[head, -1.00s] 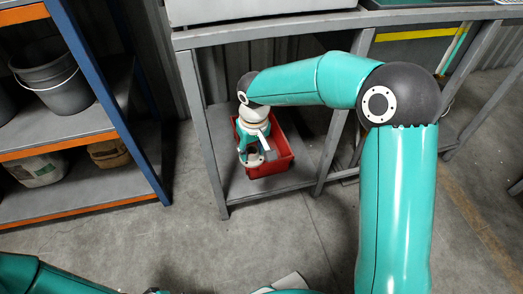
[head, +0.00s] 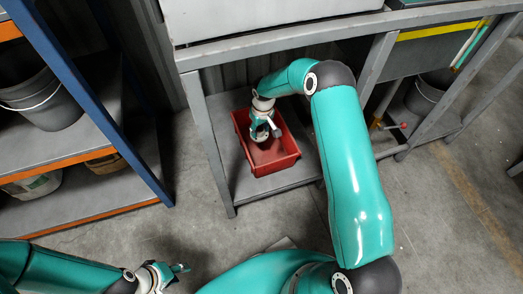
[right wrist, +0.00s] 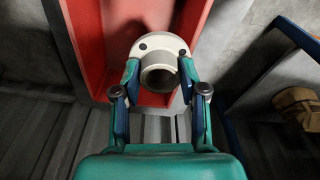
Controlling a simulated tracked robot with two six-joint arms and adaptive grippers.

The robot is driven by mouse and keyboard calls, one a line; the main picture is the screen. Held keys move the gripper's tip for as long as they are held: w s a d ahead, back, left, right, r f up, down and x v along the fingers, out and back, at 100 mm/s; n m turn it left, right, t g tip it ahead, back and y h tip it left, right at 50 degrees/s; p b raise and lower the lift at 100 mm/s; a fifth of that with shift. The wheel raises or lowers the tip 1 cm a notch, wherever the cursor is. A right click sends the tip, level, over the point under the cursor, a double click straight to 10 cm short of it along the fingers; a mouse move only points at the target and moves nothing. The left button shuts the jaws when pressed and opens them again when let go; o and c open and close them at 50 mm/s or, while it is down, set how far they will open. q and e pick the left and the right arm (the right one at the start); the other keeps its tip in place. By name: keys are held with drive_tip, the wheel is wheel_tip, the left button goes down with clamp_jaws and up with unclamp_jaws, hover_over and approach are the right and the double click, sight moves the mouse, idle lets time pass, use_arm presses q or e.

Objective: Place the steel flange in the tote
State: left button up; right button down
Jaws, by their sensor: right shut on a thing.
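The steel flange (right wrist: 158,48) is a pale grey ring with bolt holes and a short round collar. My right gripper (right wrist: 160,75) is shut on it, one finger on each side of the collar. In the head view my right gripper (head: 264,136) points down over the red tote (head: 285,163), within its outline. The flange is hard to make out there, and its height above the tote floor cannot be told. The red tote also shows behind the flange in the right wrist view (right wrist: 88,45). My left gripper (head: 172,271) is low at the left, away from the tote; its opening is unclear.
The tote stands on the grey lower shelf (head: 225,165) of a metal bench, below its top rail (head: 300,47) and beside its legs. A blue and orange rack (head: 95,95) with buckets stands at the left. The concrete floor in front has free room.

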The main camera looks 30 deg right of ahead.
drive_tip(key=f+b, duration=0.1)
drive_tip(key=f, duration=0.3)
drive_tip(key=f+b, duration=0.1)
drive_tip(key=f, duration=0.4)
drive_tip(key=f+b, duration=0.1)
drive_tip(key=f, duration=0.3)
drive_tip(key=shift+s+d+f, duration=0.25)
drive_tip(key=shift+s+d, duration=0.05)
drive_tip(key=shift+d, duration=0.05)
drive_tip(key=shift+f+b, duration=0.85)
drive_tip(key=shift+f, duration=1.2)
drive_tip(key=shift+f, duration=0.2)
drive_tip(key=c, duration=0.6)
unclamp_jaws()
drive_tip(key=shift+c, duration=0.2)
drive_tip(key=shift+r, duration=0.15)
